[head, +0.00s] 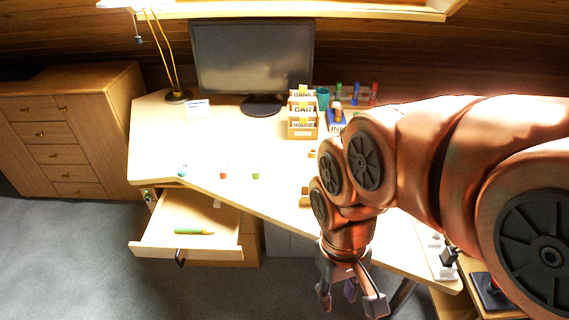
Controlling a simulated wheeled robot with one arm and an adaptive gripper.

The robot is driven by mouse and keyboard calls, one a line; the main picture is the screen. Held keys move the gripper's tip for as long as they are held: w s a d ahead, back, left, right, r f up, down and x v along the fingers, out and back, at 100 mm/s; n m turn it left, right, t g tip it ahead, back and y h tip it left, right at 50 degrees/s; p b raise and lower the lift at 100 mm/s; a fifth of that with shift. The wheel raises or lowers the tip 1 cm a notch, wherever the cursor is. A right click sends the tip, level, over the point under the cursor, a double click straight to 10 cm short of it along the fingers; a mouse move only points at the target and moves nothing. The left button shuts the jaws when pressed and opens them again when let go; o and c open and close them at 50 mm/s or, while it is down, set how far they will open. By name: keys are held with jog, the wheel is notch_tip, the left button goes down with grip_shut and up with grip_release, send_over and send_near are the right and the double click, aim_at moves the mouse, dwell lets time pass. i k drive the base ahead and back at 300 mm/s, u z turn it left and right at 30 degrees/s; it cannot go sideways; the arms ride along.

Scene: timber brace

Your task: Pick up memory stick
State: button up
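I cannot pick out the memory stick for certain; things on the desk are too small to tell. Small candidates are a red-and-white piece (223,172) and a green-and-white piece (256,172) on the desk's left half, both standing apart. My gripper (350,299) hangs in front of the desk's front edge at the lower middle, pointing down. Its fingers are spread and nothing shows between them. My arm hides the right part of the desk.
The desk (270,185) carries a monitor (252,60), a lamp (178,95), a labelled letter holder (302,130) and several pens. An open drawer (150,240) juts out at left with a green stick-shaped thing (193,231) inside. Carpet (60,270) at left is free.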

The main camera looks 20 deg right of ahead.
aim_at(256, 172)
jog(key=u, duration=0.05)
jog(key=k, duration=0.4)
jog(key=z, duration=0.55)
jog(key=i, duration=0.6)
jog(key=u, duration=0.7)
jog(key=i, duration=0.55)
jog(key=u, duration=0.7)
